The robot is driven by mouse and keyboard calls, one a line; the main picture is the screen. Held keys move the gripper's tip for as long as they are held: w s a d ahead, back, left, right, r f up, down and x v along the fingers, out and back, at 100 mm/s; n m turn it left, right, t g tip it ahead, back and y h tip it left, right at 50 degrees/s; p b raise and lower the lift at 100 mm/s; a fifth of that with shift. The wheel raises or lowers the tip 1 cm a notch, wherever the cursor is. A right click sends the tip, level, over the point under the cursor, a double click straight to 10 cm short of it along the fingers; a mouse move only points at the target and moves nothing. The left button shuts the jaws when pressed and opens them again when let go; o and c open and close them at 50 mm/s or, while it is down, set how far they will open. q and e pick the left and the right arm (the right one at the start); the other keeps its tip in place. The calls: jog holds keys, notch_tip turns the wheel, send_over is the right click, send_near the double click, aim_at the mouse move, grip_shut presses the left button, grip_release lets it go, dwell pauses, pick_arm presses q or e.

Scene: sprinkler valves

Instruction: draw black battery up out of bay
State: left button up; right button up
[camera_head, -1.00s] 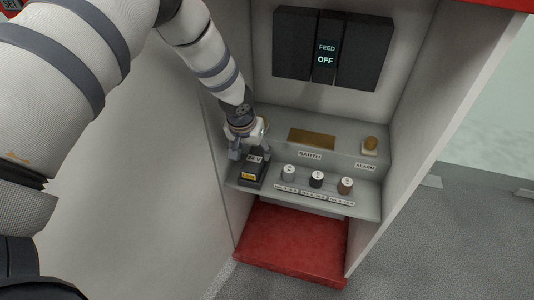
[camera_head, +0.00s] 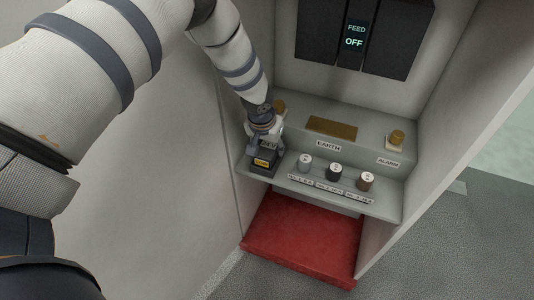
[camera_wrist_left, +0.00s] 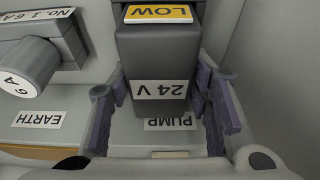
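The black battery (camera_head: 264,154), marked "24 V", stands upright at the left end of the shelf, above a yellow "LOW" label. In the left wrist view the battery (camera_wrist_left: 158,62) fills the middle, with its label upside down. My left gripper (camera_head: 264,141) is over its top. The purple-grey fingers (camera_wrist_left: 160,85) lie along both sides of the battery and look to touch it near their tips. The battery's lower end is hidden, so I cannot tell how deep it sits in the bay. My right gripper is not in view.
Several knobs, including the black one (camera_head: 334,172), stand close to the battery's right. Behind are a brass "EARTH" plate (camera_head: 331,127) and an alarm button (camera_head: 396,139). The cabinet's left wall (camera_head: 215,175) is near my gripper. A red floor (camera_head: 300,238) lies below.

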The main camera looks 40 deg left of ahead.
aim_at(269, 145)
pick_arm(q)
jog(key=c, duration=0.6)
jog(key=shift+w+r, duration=0.1)
jog(key=shift+c, duration=0.2)
jog(key=shift+r, duration=0.1)
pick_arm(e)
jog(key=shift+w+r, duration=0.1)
pick_arm(q)
jog(key=shift+r+p, duration=0.45)
jog(key=shift+r, duration=0.4)
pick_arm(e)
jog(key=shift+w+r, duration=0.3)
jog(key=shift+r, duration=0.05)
pick_arm(q)
jog(key=shift+r+p, duration=1.2)
jog(key=shift+r, duration=1.95)
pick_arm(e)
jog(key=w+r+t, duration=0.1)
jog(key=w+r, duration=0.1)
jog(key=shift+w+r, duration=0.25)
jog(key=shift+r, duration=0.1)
